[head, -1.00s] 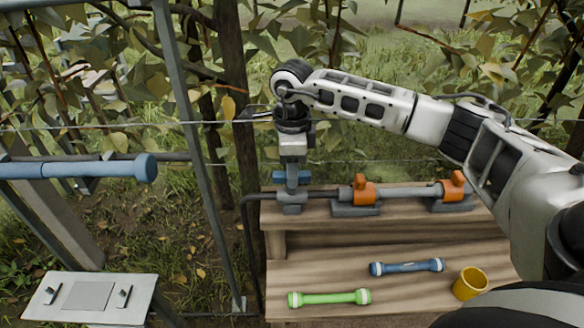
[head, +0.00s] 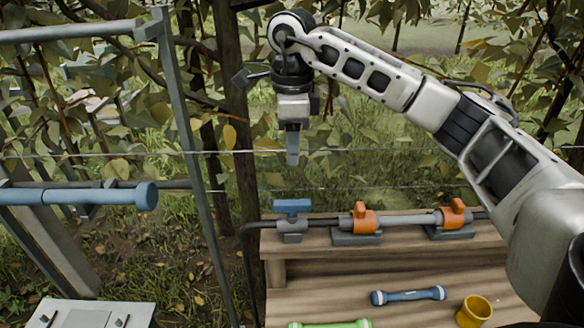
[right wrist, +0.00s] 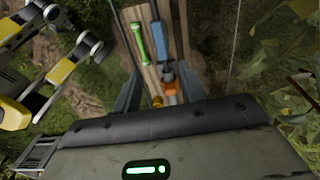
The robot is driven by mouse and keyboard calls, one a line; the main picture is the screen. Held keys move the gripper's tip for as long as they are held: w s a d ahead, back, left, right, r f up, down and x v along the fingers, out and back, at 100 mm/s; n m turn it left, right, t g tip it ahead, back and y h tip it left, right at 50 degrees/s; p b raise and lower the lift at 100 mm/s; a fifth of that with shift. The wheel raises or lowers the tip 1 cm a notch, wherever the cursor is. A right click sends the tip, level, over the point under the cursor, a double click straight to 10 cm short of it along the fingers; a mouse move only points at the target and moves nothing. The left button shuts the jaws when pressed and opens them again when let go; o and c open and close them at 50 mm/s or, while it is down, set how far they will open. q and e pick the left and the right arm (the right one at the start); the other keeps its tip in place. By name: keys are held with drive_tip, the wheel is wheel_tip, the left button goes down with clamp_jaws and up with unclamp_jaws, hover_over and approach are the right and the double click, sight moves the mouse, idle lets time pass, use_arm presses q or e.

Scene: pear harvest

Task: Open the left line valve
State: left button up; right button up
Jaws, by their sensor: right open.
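The left valve on the bench pipe has a blue handle (head: 292,206) above a grey body (head: 291,231). The handle lies roughly along the pipe, left to right. It also appears as a blue bar (right wrist: 159,40) in the right wrist view. My right gripper (head: 293,160) points down above the handle, clear of it. It is open with nothing between its fingers; the wrist view shows the fingers (right wrist: 158,88) spread apart. My left gripper is not in view.
Two orange-handled valves (head: 363,218) (head: 455,213) sit to the right on the same pipe. On the lower shelf (head: 325,298) are a green bar (head: 330,324), a blue bar (head: 408,296) and a yellow cup (head: 474,311). A wire (head: 400,151) and a post (head: 240,150) are near the gripper.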

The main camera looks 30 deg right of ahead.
drive_tip(key=shift+r, duration=1.35)
